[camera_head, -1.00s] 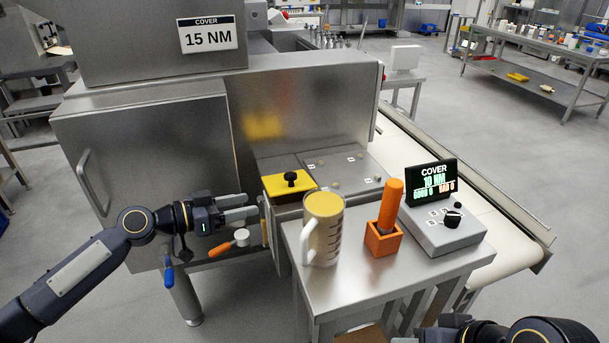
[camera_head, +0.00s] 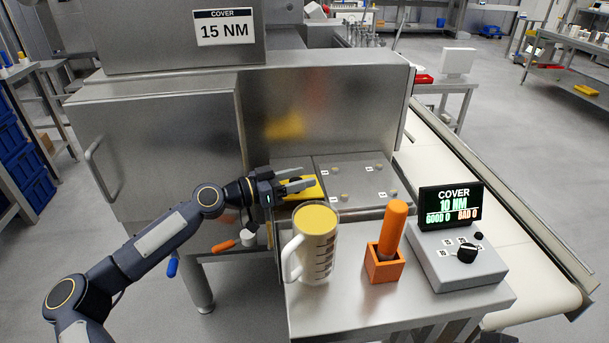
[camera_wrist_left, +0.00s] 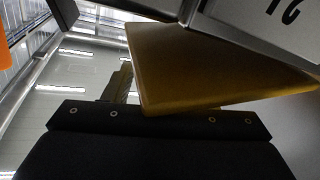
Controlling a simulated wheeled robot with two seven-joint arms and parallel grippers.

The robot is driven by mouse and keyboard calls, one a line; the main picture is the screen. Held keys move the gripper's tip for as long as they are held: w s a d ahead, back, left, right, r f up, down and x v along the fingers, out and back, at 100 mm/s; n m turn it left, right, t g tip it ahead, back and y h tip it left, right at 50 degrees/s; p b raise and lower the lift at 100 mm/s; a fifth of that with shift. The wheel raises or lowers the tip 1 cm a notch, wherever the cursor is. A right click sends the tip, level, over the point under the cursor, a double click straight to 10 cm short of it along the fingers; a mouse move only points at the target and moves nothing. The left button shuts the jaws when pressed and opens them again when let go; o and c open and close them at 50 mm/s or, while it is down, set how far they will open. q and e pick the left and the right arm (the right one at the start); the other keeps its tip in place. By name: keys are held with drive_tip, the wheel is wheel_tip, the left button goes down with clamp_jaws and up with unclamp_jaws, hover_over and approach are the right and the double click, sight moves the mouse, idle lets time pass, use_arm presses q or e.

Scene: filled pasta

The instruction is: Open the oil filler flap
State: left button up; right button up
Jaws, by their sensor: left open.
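The oil filler flap (camera_head: 315,190) is a yellow plate on the steel machine's front ledge, partly hidden by my left gripper. As far as it shows, it lies flat. My left gripper (camera_head: 297,181) is open, with its fingers over the flap, around or just above its black knob; I cannot tell whether they touch it. The left wrist view shows a large yellow plate (camera_wrist_left: 215,70), probably the flap, close in front of the dark gripper body. My right gripper is not in view.
A measuring jug (camera_head: 318,250) with yellow contents stands close by on the steel side table (camera_head: 350,311). A conveyor (camera_head: 500,205) runs along the right.

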use_arm(q)
drive_tip(key=shift+w+d, duration=0.3)
drive_tip(key=shift+d, duration=0.35)
clamp_jaws()
drive_tip(key=shift+r, duration=0.1)
